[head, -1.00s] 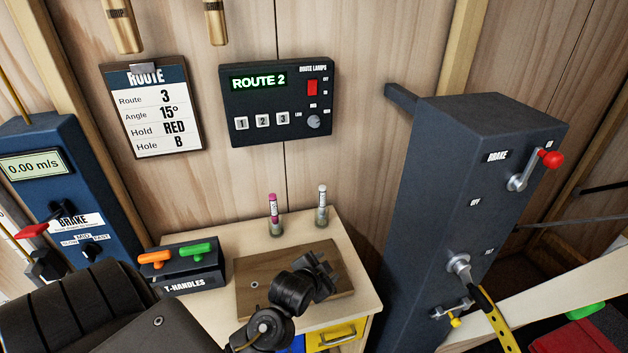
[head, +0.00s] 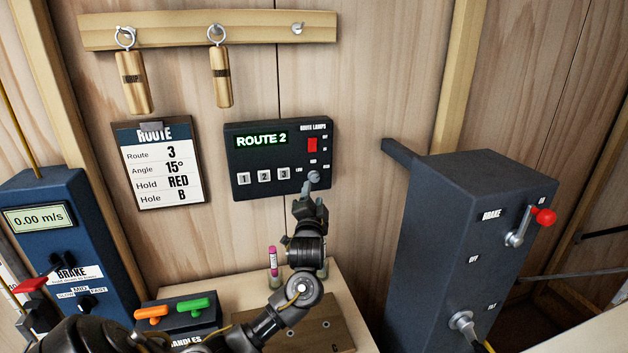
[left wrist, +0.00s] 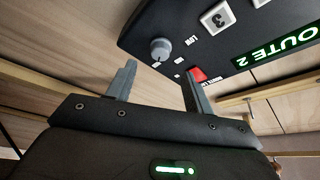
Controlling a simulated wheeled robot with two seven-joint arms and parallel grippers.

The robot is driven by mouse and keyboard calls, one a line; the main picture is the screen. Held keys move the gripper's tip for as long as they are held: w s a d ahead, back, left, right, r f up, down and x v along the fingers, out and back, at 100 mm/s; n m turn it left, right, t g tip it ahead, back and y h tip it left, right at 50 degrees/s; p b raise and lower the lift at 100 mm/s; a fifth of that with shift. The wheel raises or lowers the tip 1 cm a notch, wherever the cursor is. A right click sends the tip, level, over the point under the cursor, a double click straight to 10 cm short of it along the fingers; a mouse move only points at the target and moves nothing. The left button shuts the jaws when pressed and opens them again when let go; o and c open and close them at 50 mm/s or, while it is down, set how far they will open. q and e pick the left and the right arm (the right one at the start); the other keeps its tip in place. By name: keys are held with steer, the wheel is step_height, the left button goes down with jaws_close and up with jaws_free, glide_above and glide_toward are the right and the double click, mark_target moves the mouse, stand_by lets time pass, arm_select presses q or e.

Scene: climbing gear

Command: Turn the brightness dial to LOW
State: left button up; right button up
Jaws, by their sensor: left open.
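The brightness dial is a small grey knob (head: 314,177) at the lower right of the black route lamps panel (head: 280,158) on the wall. LOW is printed to its left; its pointer setting is too small to read. My left gripper (head: 311,197) is just below the dial in the head view, open and empty. In the left wrist view the dial (left wrist: 161,50) stands beyond the fingertips (left wrist: 158,75), apart from them, nearer the left finger. My right gripper is not in view.
The panel has a red switch (head: 312,145), several numbered buttons and a green ROUTE 2 display. A route card (head: 158,165) hangs to its left. Below are T-handles (head: 176,314) and upright markers on a cabinet. A dark brake column (head: 440,250) stands at the right.

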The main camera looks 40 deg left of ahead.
mark_target(315, 179)
arm_select(q)
steer(key=p+x, duration=0.1)
steer(key=x, duration=0.4)
steer(key=shift+w+a+r+p, duration=0.15)
steer(key=shift+w+a+p, duration=0.05)
steer(key=shift+p, duration=0.2)
steer(key=shift+w+a, duration=0.25)
steer(key=shift+w, duration=0.2)
